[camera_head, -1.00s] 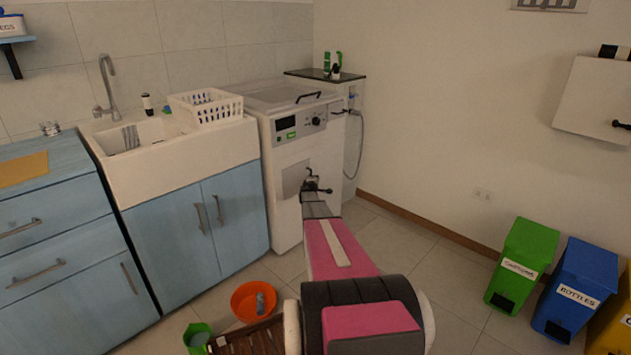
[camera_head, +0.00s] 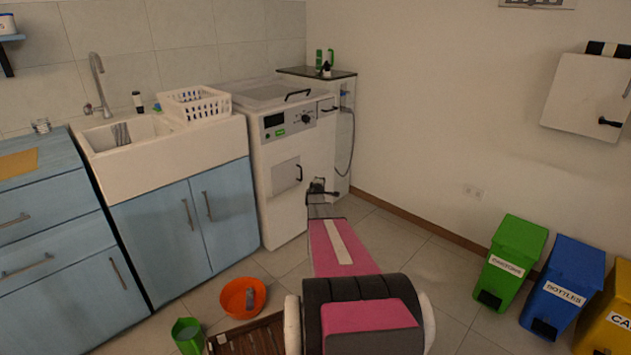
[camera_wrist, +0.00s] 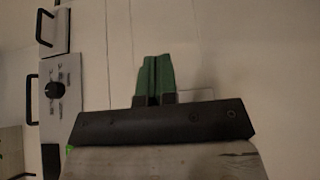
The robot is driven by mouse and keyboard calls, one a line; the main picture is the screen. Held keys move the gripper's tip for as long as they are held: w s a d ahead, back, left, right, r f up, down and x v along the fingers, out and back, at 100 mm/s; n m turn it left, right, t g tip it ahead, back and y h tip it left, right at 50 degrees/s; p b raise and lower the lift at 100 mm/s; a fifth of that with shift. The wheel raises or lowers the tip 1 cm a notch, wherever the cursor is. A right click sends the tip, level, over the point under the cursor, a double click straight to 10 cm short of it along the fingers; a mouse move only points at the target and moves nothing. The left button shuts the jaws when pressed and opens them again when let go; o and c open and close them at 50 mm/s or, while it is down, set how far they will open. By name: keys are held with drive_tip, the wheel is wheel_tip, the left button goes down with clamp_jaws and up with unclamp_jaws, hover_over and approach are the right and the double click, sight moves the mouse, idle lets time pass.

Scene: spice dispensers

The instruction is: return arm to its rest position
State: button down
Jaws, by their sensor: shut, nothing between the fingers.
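My arm reaches forward from the bottom of the head view, its pink upper part in front and its dark far end small near the white washing machine (camera_head: 285,215). My gripper (camera_wrist: 155,80) shows in the wrist view as two green fingers pressed together, with nothing between them. A pale wall or panel lies behind the fingers. In the head view the fingers are too small to make out.
The sink cabinet (camera_head: 180,230) with a white basket (camera_head: 195,104) stands left of the machine. An orange bowl (camera_head: 232,302) and a green container (camera_head: 187,338) are on the floor. Green (camera_head: 512,262) and blue (camera_head: 565,285) bins stand right.

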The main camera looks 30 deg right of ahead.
drive_tip(key=s+a+r+m+g+h, duration=0.1)
drive_tip(key=s+a+r+m+g, duration=0.25)
drive_tip(key=s+a, duration=0.4)
drive_tip(key=s+a+r+m+g+h, duration=0.1)
drive_tip(key=s+a+r+m+g, duration=0.3)
drive_tip(key=s, duration=0.6)
drive_tip(key=s+a+m+g+y, duration=0.1)
drive_tip(key=s+a+g+y, duration=0.2)
drive_tip(key=s+a, duration=1.1)
drive_tip(key=s+a+m+g+y, duration=0.1)
drive_tip(key=s+a+g+y, duration=0.2)
drive_tip(key=s+a+y, duration=0.7)
drive_tip(key=s+a, duration=0.5)
drive_tip(key=a, duration=0.5)
drive_tip(key=shift+s+a+m, duration=0.15)
drive_tip(key=shift+s+m, duration=0.15)
drive_tip(key=shift+m, duration=0.05)
